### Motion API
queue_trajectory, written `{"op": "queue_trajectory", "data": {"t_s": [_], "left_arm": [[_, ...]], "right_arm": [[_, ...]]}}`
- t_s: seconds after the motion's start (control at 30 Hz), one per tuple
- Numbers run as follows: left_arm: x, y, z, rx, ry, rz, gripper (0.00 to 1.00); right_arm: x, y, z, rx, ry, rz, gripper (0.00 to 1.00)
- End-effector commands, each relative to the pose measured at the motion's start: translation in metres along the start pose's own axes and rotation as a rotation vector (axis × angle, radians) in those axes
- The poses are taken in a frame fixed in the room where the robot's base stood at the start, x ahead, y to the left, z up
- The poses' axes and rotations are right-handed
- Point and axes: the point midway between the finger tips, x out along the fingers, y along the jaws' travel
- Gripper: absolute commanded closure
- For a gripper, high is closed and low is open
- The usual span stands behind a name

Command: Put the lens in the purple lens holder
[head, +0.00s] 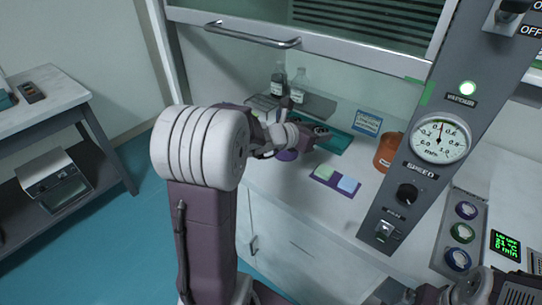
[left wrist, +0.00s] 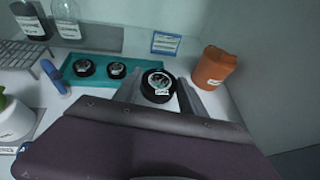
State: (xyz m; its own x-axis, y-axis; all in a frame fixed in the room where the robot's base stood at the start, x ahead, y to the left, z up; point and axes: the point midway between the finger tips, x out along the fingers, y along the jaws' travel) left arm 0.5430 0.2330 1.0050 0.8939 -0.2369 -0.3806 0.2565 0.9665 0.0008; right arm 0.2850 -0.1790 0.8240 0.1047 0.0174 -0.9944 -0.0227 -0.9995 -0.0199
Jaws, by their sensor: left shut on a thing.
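My left gripper (head: 320,130) is over the far part of the bench. In the left wrist view its two fingers (left wrist: 158,92) are shut on a black-rimmed round lens (left wrist: 158,82) with a small white label. The lens is close to the right end of the teal tray (left wrist: 90,83). In the head view the gripper mostly hides the lens. A round purple piece (head: 287,155) shows partly below my left wrist; I cannot tell whether it is the purple lens holder.
The teal tray holds two more black round pieces (left wrist: 84,68). An orange-brown container (head: 388,152) stands to the right, bottles (head: 299,84) at the back. A flat purple tray (head: 322,179) holds green and blue pieces. A grey gauge panel (head: 425,170) blocks the right side.

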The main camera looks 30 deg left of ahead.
Motion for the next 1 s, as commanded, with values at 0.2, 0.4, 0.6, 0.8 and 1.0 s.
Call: {"op": "queue_trajectory", "data": {"t_s": [0.2,0.4,0.6,0.8,1.0], "left_arm": [[0.002,-0.005,-0.001,0.005,0.0,-0.013,0.93],[-0.001,0.04,-0.033,0.0,0.004,-0.007,0.93],[-0.005,0.087,-0.067,0.001,0.001,-0.01,0.93],[-0.006,0.104,-0.078,0.006,0.0,-0.013,0.93],[0.003,0.104,-0.102,0.002,0.002,-0.015,0.93]], "right_arm": [[0.0,0.0,0.0,0.0,0.0,0.0,0.0],[0.001,0.0,0.0,0.0,0.0,0.0,0.0],[0.001,0.0,0.0,0.0,0.0,0.0,0.0],[0.001,0.0,0.0,0.0,0.0,0.0,0.0],[0.009,0.0,0.001,0.0,0.0,0.0,0.0]]}}
